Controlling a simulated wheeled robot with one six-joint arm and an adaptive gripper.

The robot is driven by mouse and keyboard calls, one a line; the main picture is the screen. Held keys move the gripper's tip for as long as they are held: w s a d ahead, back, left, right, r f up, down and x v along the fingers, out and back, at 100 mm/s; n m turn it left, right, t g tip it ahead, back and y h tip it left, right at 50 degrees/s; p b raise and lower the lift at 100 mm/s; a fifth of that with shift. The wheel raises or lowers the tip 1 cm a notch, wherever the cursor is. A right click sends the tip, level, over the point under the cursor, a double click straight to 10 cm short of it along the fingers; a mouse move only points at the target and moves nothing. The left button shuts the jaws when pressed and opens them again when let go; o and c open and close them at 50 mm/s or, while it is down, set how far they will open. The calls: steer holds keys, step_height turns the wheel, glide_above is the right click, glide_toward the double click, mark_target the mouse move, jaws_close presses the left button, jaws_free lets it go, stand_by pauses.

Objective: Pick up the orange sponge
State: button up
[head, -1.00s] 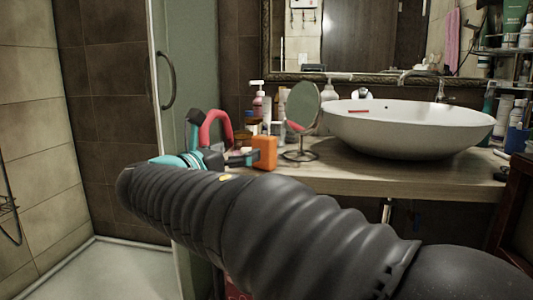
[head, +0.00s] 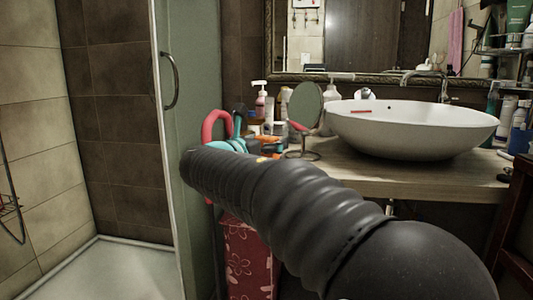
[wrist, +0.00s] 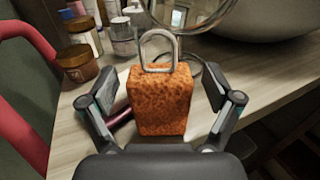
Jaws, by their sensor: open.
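The orange sponge (wrist: 160,104) stands upright on the wooden counter, block-shaped and speckled. In the wrist view it is between the two spread fingers of my gripper (wrist: 161,98), with a visible gap on each side. A grey metal loop (wrist: 160,42) shows at its top edge; I cannot tell whether it is attached. In the head view my arm hides most of the gripper and sponge; only a bit of orange (head: 268,138) shows beyond the arm.
A round mirror (head: 304,107) on a stand is close behind the sponge. Jars (wrist: 76,62) and bottles are at the back left. A red curved handle (wrist: 28,85) is left of the gripper. The white basin (head: 412,130) is to the right.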

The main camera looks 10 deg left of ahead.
steer(key=c, duration=1.1)
steer(key=shift+r, duration=0.1)
